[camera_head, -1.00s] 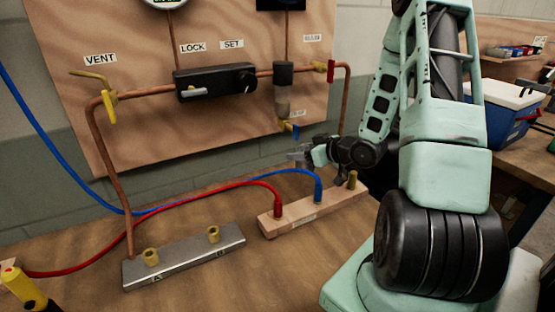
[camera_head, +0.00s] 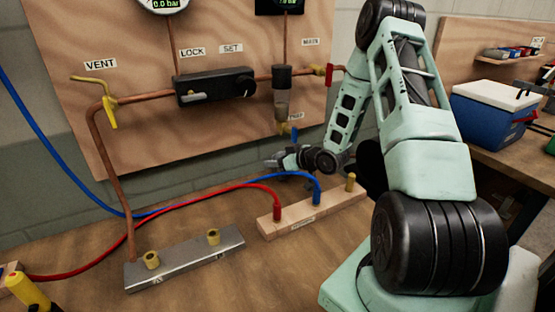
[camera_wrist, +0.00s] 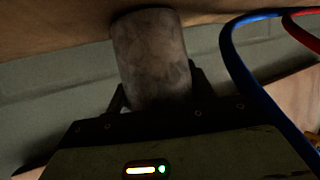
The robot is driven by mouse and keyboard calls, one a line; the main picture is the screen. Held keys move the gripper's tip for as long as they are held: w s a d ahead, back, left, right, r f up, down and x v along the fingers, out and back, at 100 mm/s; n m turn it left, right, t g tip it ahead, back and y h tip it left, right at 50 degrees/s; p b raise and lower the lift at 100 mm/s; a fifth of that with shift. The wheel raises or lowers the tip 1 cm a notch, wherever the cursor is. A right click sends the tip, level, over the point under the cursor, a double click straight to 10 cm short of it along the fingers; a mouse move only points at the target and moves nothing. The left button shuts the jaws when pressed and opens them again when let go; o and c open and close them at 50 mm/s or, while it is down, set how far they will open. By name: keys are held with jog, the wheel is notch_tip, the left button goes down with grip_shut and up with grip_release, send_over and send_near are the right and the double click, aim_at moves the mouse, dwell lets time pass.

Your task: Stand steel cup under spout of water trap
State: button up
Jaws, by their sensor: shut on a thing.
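The steel cup (camera_wrist: 152,58) is a dull grey, stained cylinder in the wrist view. My gripper (camera_wrist: 157,98) is shut on it, with a dark finger at each side. In the head view my gripper (camera_head: 277,162) is small, low in front of the wall below the board, and the cup is hard to make out there. The water trap (camera_head: 282,97) hangs on the copper pipe, with a dark top and a cloudy bowl. Its spout (camera_head: 283,127), with a blue-handled valve, is just above my gripper in the picture. I cannot tell the depth between them.
Blue (camera_head: 235,182) and red (camera_head: 190,198) hoses arch over the bench to a wooden block (camera_head: 312,212) just in front of my gripper. A metal bar (camera_head: 185,258) with brass fittings lies at front left. Bare bench (camera_head: 240,285) shows in front.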

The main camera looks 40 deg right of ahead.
jog(key=shift+f, duration=0.15)
jog(key=o, duration=1)
jog(key=shift+r, duration=0.25)
jog(key=b+v, duration=0.1)
jog(key=v, duration=0.6)
jog(key=shift+s, duration=0.25)
jog(key=shift+f, duration=0.1)
